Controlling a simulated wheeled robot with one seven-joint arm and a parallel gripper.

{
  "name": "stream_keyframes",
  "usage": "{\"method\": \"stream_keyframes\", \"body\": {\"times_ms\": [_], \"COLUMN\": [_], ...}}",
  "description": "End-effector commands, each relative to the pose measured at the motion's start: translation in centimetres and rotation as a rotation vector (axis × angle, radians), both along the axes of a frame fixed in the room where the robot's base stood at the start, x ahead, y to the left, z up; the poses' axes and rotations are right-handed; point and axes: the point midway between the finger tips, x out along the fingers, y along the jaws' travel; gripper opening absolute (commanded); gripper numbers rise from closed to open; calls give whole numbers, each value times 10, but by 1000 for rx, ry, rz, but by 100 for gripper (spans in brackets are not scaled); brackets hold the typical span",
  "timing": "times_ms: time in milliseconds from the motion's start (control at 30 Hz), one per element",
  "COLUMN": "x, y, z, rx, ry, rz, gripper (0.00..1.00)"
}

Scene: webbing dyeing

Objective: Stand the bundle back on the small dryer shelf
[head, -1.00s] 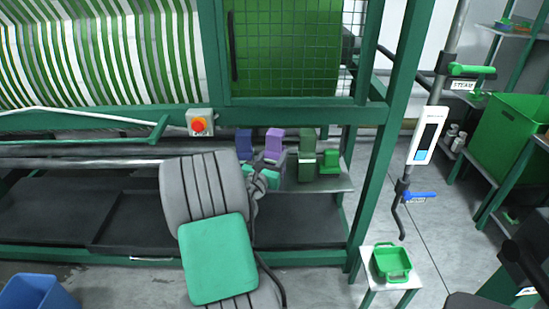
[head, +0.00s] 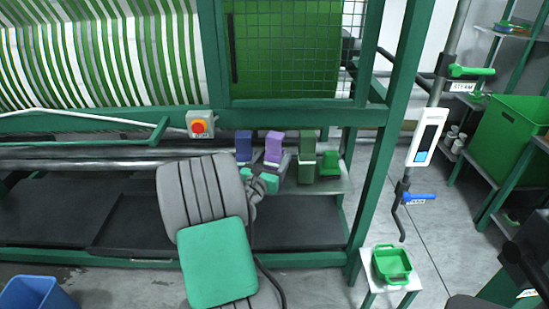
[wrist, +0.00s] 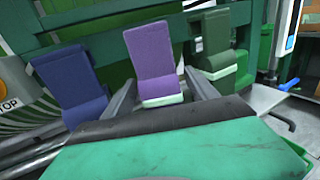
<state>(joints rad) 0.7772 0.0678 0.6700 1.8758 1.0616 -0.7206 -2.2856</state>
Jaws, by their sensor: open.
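A purple bundle (head: 274,147) stands upright on the small dryer shelf (head: 335,183), between a blue bundle (head: 243,146) and a dark green bundle (head: 307,152). In the wrist view the purple bundle (wrist: 152,52) leans slightly in the picture and shows a pale band at its base. My gripper (head: 265,178) is open in front of it, low down. In the wrist view its two grey fingers (wrist: 162,92) lie left and right of the purple bundle's base, with visible gaps. My wrist hides part of the shelf and the bundle's foot in the head view.
A lower green piece (head: 329,163) sits right of the dark green bundle. The green dryer frame (head: 375,185) rises right of the shelf. A red stop button (head: 198,126) is above left. A small stand with a green basket (head: 391,264) is at lower right.

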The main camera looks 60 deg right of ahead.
Motion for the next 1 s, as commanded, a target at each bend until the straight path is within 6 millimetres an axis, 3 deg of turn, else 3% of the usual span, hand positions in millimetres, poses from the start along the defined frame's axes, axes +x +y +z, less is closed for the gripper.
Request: {"method": "stream_keyframes", "body": {"times_ms": [400,633,767,867,967,1000], "x": [-5,-9,4,38,86,99], "y": [98,113,125,167,258,304], "z": [-4,-4,-20,-55,-86,-92], "rx": [3,9,166,477,883,1039], "ry": [2,-16,-322,-791,-1209,-1312], "rz": [7,-1,-28,-113,-313,-426], "gripper": [67,67,67,67,67,67]}}
